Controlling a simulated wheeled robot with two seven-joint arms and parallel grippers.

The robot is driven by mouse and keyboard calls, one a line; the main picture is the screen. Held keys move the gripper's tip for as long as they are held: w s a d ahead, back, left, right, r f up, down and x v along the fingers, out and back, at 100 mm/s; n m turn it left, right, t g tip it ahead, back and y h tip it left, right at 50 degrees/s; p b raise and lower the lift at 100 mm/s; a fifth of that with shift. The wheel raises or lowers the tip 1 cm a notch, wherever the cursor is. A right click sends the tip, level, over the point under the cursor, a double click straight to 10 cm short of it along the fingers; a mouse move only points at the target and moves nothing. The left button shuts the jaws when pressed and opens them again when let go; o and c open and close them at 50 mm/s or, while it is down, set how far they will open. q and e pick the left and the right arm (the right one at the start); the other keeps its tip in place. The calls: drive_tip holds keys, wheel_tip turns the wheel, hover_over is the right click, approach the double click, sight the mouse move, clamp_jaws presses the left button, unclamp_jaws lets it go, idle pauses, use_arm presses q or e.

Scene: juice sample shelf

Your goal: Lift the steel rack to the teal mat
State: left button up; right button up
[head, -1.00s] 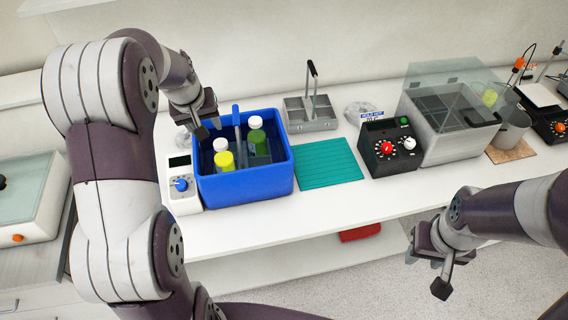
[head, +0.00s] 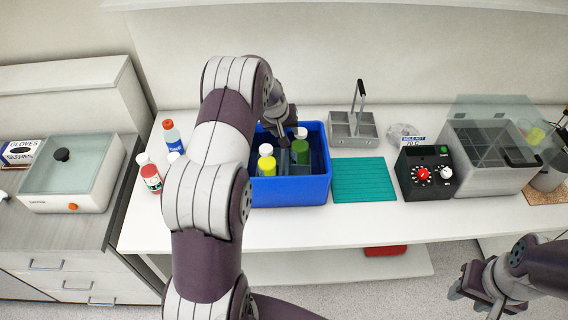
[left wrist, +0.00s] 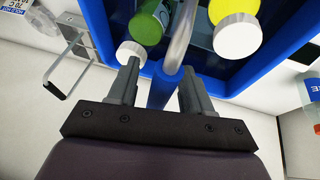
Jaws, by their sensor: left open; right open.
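A grey steel rack (head: 341,131) with a black-topped upright handle stands empty at the back of the bench, just behind the teal mat (head: 365,180). Another carrier, with a steel rod (left wrist: 183,35) and a blue grip (left wrist: 164,88), stands in the blue tub (head: 291,192) among bottles. My left gripper (head: 280,124) is over the tub. In the left wrist view my open left fingers (left wrist: 158,85) are on either side of the blue grip; contact is unclear. My right gripper (head: 485,285) is open and empty in front of the bench.
The tub holds a yellow bottle (head: 266,164) and a green bottle (head: 300,150). A black control box (head: 427,172) and a clear-lidded bath (head: 488,150) stand right of the mat. Several bottles stand left, behind my arm. The teal mat is bare.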

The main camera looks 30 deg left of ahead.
use_arm(q)
drive_tip(key=shift+w+a+f, duration=0.1)
drive_tip(key=shift+r, duration=0.2)
clamp_jaws()
drive_tip(key=shift+r, duration=0.15)
drive_tip(key=shift+w+r, duration=0.1)
wheel_tip(320, 180, up, 10)
drive_tip(key=b, duration=0.3)
drive_tip(key=shift+f+b, duration=0.25)
drive_tip(key=shift+b, duration=0.05)
drive_tip(key=shift+r, duration=0.2)
